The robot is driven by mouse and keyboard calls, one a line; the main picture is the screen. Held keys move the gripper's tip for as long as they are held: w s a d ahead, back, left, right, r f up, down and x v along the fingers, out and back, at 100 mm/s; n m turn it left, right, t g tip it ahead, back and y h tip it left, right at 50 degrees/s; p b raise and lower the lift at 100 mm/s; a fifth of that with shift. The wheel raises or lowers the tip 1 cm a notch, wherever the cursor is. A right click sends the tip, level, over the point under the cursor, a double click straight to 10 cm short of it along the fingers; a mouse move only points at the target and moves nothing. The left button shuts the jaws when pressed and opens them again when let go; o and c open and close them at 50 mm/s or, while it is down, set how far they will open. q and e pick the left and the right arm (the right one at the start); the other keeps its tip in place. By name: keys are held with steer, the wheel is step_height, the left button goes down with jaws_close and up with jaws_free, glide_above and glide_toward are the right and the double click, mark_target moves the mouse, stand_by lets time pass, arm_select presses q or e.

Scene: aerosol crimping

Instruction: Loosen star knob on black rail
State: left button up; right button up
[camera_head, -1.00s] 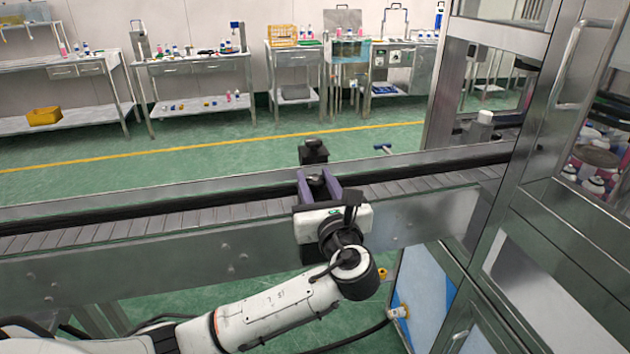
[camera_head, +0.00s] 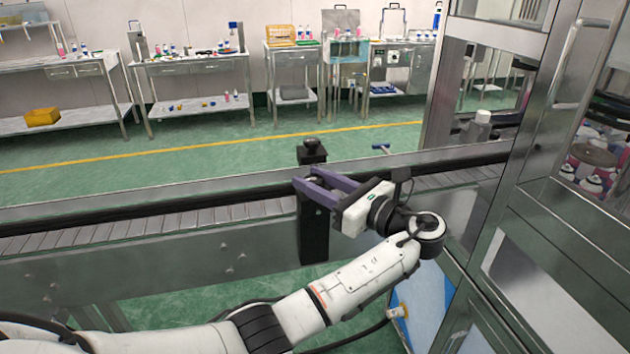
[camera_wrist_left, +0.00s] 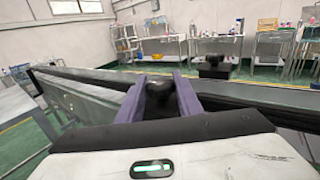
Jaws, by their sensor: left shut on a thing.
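My left gripper (camera_head: 312,187) reaches in from the right side of the near black post (camera_head: 313,235), at the conveyor's near edge. Its purple fingers are shut on a dark knob at the top of this post, mostly hidden by the fingers in the head view. In the left wrist view the black knob (camera_wrist_left: 160,92) sits between the two fingers (camera_wrist_left: 160,98). A second black post (camera_head: 312,155) with a round dark knob on top stands just behind, at the far rail; it also shows in the left wrist view (camera_wrist_left: 213,68). My right gripper is in neither view.
The slatted conveyor (camera_head: 180,222) runs across, with a black guide rail (camera_head: 150,212) along it. A metal-framed cabinet (camera_head: 545,190) stands close on the right. Side tables (camera_head: 195,68) with bottles are far back, across open green floor.

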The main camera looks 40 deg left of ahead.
arm_select(q)
steer(key=shift+r, duration=0.1)
stand_by(0.3)
steer(key=o, duration=1)
steer(key=shift+a, duration=0.1)
steer(key=shift+o, duration=0.2)
steer(key=s+d+b, duration=0.1)
steer(key=d, duration=0.9)
steer(key=shift+d+b, duration=0.15)
steer(key=shift+b, duration=0.2)
steer(key=shift+s, duration=0.15)
